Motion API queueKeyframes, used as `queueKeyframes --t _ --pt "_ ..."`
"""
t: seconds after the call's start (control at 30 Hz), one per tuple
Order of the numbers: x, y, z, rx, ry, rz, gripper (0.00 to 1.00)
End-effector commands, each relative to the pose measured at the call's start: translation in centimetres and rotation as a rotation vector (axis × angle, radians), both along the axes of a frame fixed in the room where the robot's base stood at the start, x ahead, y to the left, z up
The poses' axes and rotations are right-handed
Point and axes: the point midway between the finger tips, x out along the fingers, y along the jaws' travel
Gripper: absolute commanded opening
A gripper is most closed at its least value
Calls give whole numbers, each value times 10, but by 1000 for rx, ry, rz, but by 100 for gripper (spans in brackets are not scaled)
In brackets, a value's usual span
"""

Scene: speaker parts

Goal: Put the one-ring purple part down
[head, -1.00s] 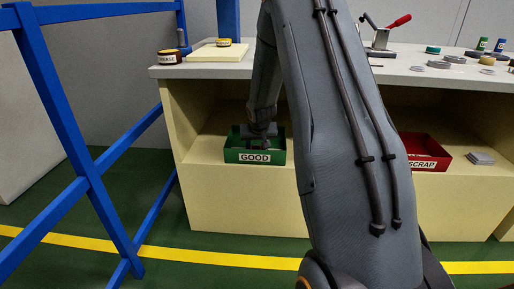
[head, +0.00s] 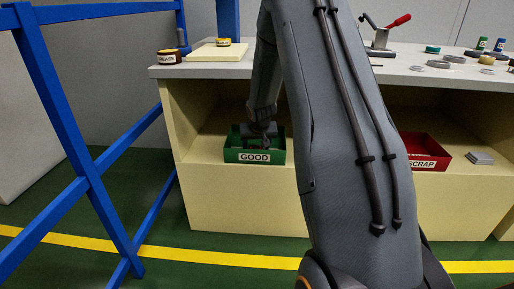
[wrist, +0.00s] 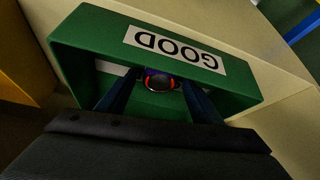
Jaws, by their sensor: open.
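The purple part (wrist: 160,81) shows in the wrist view as a small round piece, dark in the middle, with a red rim and a purple edge. It is between the fingers of my gripper (wrist: 160,90), within the green GOOD bin (wrist: 85,45). The fingers stand apart to its left and right; whether it rests on the bin floor I cannot tell. Its ring count is not clear. In the head view my gripper (head: 264,143) reaches down into the green bin (head: 232,156), and the part is not distinguishable there.
The green bin stands on the shelf under the bench top (head: 300,72). A red SCRAP bin (head: 425,146) is on the shelf to the right, with grey plates (head: 480,158) beside it. A blue rail frame (head: 80,160) stands at the left.

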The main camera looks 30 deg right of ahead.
Motion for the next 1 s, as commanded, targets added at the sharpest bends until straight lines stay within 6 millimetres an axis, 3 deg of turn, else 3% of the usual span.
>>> queueKeyframes --t 0.3,0.5,0.9,1.0 --pt "-30 12 60 -1 -2 1 60" --pt "-45 19 89 -1 -3 0 60" --pt "-54 23 102 0 0 2 60" --pt "-55 43 104 3 11 29 60"
